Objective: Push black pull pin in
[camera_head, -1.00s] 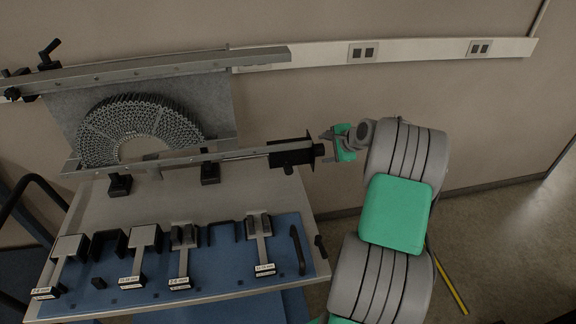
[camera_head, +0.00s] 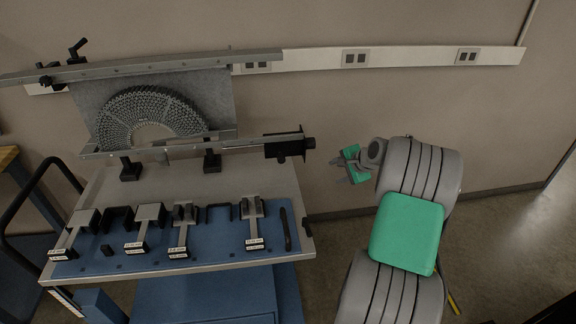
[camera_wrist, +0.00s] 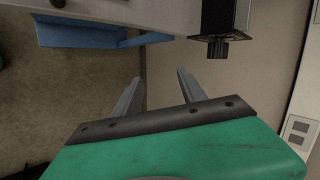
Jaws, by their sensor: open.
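The black pull pin (camera_head: 309,143) is a small knob on the right end of a black block (camera_head: 284,146), at the end of the lower metal rail. In the wrist view the ridged black knob (camera_wrist: 217,48) hangs from the block at the top right. My gripper (camera_head: 339,166) is to the right of the pin and slightly lower in the head view, apart from it. Its two grey fingers show in the wrist view (camera_wrist: 158,88), spread with nothing between them.
A grey lattice arch (camera_head: 150,112) stands on a plate between two metal rails. The cart below has a blue mat (camera_head: 215,240) with several metal-and-black holders. The wall behind carries a white outlet strip (camera_head: 400,55). Floor to the right is open.

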